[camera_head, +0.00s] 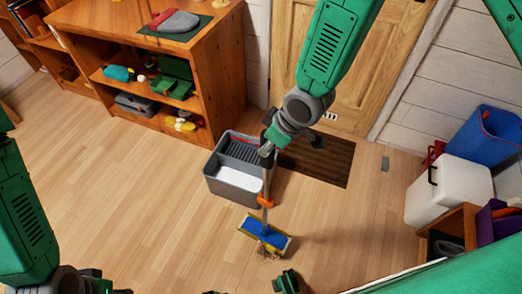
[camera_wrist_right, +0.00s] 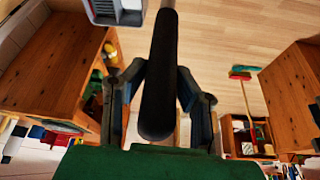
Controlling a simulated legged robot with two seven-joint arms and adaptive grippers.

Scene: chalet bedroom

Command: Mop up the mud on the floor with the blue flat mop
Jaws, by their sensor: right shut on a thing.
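The blue flat mop (camera_head: 266,232) stands with its blue and yellow head low at the floor and its shaft rising, slightly tilted. My right gripper (camera_head: 268,146) is shut on the upper part of its handle; in the right wrist view the black grip (camera_wrist_right: 159,75) lies between both fingers. Brown mud (camera_head: 267,254) shows at the near edge of the mop head, partly covered by it. Whether the head presses on the floor is unclear. Of my left arm, the forearm shows at the left edge; dark parts show at the bottom, and its jaw state is unclear.
A grey bucket with a wringer (camera_head: 233,186) stands just behind the mop, beside a dark doormat (camera_head: 318,160) at the door. A wooden shelf (camera_head: 215,60) is at the back left. A white cooler (camera_head: 447,190) and a blue bin (camera_head: 482,140) stand right. Floor on the left is clear.

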